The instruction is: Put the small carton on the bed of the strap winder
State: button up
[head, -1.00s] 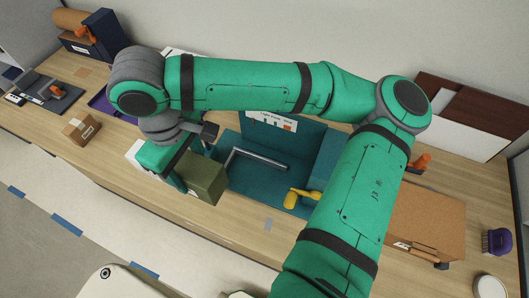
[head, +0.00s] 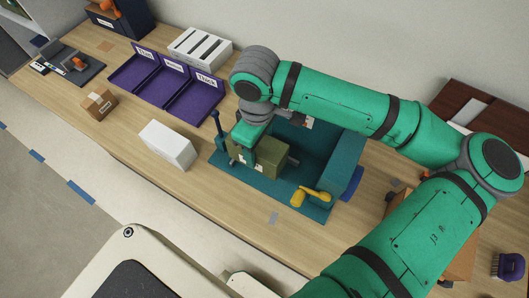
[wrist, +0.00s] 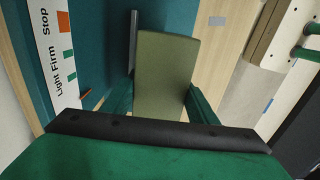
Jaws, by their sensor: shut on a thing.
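An olive-green carton (head: 268,154) is between the fingers of my gripper (head: 246,158), which is shut on it. In the wrist view the carton (wrist: 165,75) shows between the two green fingers (wrist: 160,103). The strap winder is teal, with a flat bed (head: 310,205), an upright block at its right and a yellow handle (head: 312,196). The carton is over the left part of the bed, next to a grey bar. I cannot tell whether its underside touches the bed. My gripper and arm hide the back of the winder.
A white box (head: 168,146) stands just left of the winder. A brown carton (head: 98,103) lies farther left. Purple labelled trays (head: 190,102) and a white slotted rack (head: 200,49) are behind. A teal post (head: 219,130) rises by the winder's left edge.

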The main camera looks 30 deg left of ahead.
jog(key=shift+w+d+f, duration=0.4)
jog(key=shift+w+f, duration=0.2)
jog(key=shift+f, duration=0.25)
jog(key=shift+w+f, duration=0.15)
jog(key=shift+f, duration=1.55)
jog(key=shift+d+f, duration=0.1)
jog(key=o, duration=1.3)
jog(key=shift+f, duration=0.1)
notch_tip(320, 180, up, 11)
jog(key=shift+w+r, duration=0.1)
jog(key=shift+r, duration=0.6)
